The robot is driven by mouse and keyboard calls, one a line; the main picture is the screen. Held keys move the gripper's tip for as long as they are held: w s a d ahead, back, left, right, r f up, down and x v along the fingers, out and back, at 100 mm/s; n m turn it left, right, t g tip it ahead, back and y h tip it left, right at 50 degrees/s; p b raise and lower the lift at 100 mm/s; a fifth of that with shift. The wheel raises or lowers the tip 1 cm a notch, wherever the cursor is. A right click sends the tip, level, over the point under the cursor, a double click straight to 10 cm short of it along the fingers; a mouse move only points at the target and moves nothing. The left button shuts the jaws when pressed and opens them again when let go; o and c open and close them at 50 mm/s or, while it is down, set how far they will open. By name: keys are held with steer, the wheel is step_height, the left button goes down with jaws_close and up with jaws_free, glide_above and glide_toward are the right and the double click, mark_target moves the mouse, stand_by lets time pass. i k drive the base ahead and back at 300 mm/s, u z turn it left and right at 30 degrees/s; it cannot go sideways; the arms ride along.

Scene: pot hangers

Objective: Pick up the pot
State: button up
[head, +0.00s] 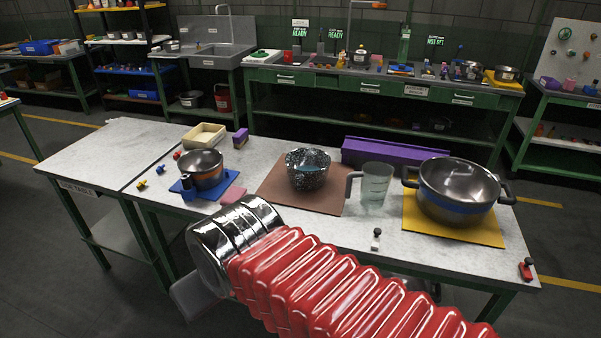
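Two pots stand on the table. A large steel pot (457,184) with a blue band and two dark side handles sits on a yellow mat (482,229) at the right. A smaller steel pot (202,166) with an orange-brown band sits on a blue mat (226,182) at the left. I cannot tell which one the task means. My arm, with red bellows and a chrome collar, reaches in from the lower right and ends in front of the table's near edge.
A speckled bowl (307,169) on a brown mat (271,185), a clear jug (374,185), a long purple box (390,152), a cream tray (204,137) and a pink block (233,199) share the table. Small clips lie near the front edge. The table's far left is clear.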

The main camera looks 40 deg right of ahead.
mark_target(307, 168)
steer(key=u, duration=0.05)
steer(key=i, duration=1)
steer(key=z, duration=0.05)
